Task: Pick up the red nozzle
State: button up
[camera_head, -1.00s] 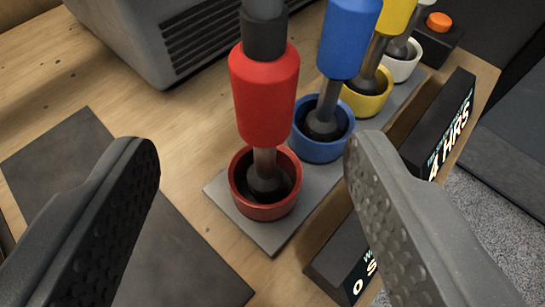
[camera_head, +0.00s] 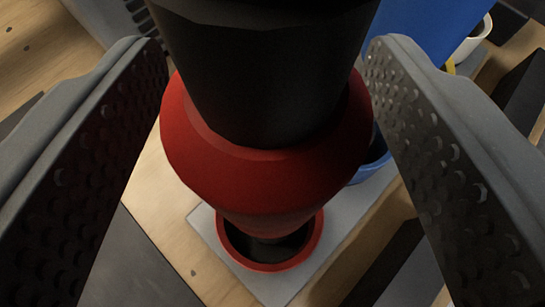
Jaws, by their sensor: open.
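The red nozzle (camera_head: 270,175) fills the middle of the camera_head view, with its dark top part (camera_head: 265,75) very close to the camera. Its lower end sits in a red ring-shaped holder (camera_head: 265,264) on a grey plate (camera_head: 275,288). My gripper (camera_head: 262,60) is open, with one finger to the left of the nozzle and one to the right. A gap shows between the left finger's lower part and the nozzle; near the fingertips I cannot tell whether they touch it.
A white holder (camera_head: 472,42) is farther back. A grey vented box (camera_head: 110,18) is at the back left. Dark blocks lie along the right. Wooden tabletop (camera_head: 155,205) shows at left.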

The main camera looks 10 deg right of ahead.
jog(key=shift+w+d+f, duration=0.1)
jog(key=shift+w+f, duration=0.25)
jog(key=shift+w, duration=0.2)
jog(key=shift+r, duration=0.1)
grip_shut()
